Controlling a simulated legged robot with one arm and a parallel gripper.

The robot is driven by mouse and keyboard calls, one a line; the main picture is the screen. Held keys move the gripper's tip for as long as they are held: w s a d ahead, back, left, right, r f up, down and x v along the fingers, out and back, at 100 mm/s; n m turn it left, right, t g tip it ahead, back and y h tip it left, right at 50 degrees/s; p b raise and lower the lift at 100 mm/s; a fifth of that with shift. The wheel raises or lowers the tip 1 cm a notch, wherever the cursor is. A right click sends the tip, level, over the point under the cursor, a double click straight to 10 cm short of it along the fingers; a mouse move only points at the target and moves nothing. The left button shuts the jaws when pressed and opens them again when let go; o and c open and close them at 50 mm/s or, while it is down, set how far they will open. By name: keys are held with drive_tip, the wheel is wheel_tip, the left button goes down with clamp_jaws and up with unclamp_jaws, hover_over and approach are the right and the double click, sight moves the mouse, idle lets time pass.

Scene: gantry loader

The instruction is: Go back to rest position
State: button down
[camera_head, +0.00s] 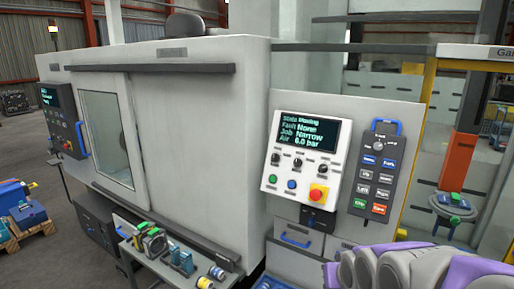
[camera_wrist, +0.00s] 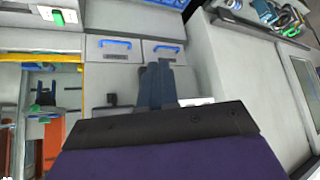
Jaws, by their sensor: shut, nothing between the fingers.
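My gripper (camera_wrist: 156,68) shows in the wrist view, its two dark blue-grey fingers pressed together and empty. They point toward a grey cabinet front with blue drawer handles (camera_wrist: 115,43). In the head view my purple and grey arm fills the lower right, in front of the machine; the fingers are not seen there. The control panel (camera_head: 302,160) has a lit screen (camera_head: 308,131) reading fault none, job Narrow and air 6.0 bar; its state line is hard to read. A button pendant (camera_head: 377,170) hangs to its right.
A large pale machine (camera_head: 200,120) with a sliding door stands left. A bench (camera_head: 150,265) with tools stands before it. A yellow-framed cell with an orange column (camera_head: 458,163) and a round stand (camera_head: 452,203) is at right. Blue parts lie on a pallet (camera_head: 45,228) at far left.

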drive_tip(key=s+a+f+g, duration=0.1)
drive_tip(key=s+f+g, duration=0.1)
drive_tip(key=s, duration=0.8)
drive_tip(key=s+a+f+g+b, duration=0.1)
drive_tip(key=s+g, duration=0.3)
drive_tip(key=s, duration=0.6)
drive_tip(key=s+a+f+g, duration=0.2)
drive_tip(key=s+f+g, duration=0.1)
drive_tip(key=s, duration=0.7)
drive_tip(key=shift+a, duration=0.15)
